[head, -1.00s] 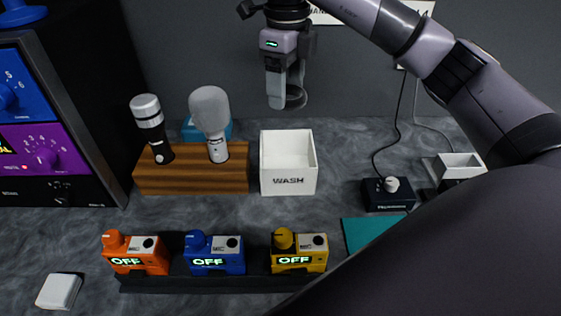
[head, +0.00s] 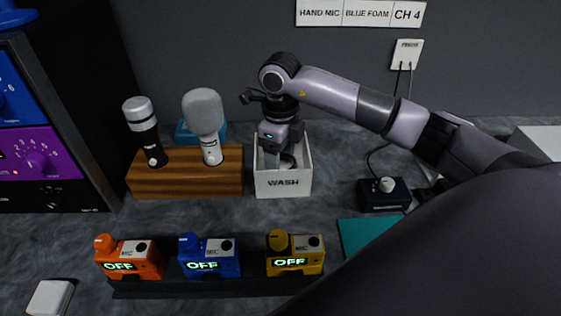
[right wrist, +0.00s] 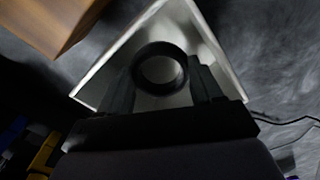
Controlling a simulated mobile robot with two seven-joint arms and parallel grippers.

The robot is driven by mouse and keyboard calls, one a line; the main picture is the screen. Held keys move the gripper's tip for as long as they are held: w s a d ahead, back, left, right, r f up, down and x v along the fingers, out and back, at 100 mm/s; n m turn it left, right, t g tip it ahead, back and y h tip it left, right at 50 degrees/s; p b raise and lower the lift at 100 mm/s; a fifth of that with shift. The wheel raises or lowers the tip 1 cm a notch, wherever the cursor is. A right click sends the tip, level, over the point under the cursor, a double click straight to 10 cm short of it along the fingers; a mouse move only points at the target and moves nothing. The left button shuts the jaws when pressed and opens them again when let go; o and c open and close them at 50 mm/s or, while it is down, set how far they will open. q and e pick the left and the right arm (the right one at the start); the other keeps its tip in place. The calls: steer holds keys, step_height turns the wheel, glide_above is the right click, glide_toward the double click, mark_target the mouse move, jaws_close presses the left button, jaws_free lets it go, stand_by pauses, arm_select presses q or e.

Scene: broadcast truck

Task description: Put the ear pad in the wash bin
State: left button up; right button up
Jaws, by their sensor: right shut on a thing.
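The wash bin (head: 283,189) is a white open box marked WASH, right of the wooden microphone stand. My right gripper (head: 277,157) reaches down into the bin's opening from above. It is shut on the ear pad (head: 287,161), a dark ring. In the right wrist view the ear pad (right wrist: 160,86) shows between the fingers, within the outline of the white bin (right wrist: 207,36). Whether the pad touches the bin's floor cannot be told. My left gripper is not in view.
The wooden stand (head: 185,184) holds a black microphone (head: 145,130) and a grey foam-topped one (head: 205,115) close to the bin's left side. Orange, blue and yellow MIC boxes (head: 294,256) stand in front. A small black box (head: 384,194) with a cable is at right.

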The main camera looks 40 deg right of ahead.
steer(key=shift+f, duration=1.15)
steer(key=shift+f, duration=0.2)
steer(key=o, duration=0.7)
steer(key=shift+r, duration=0.1)
step_height(320, 180, up, 12)
steer(key=shift+r+b, duration=0.15)
steer(key=shift+b, duration=0.45)
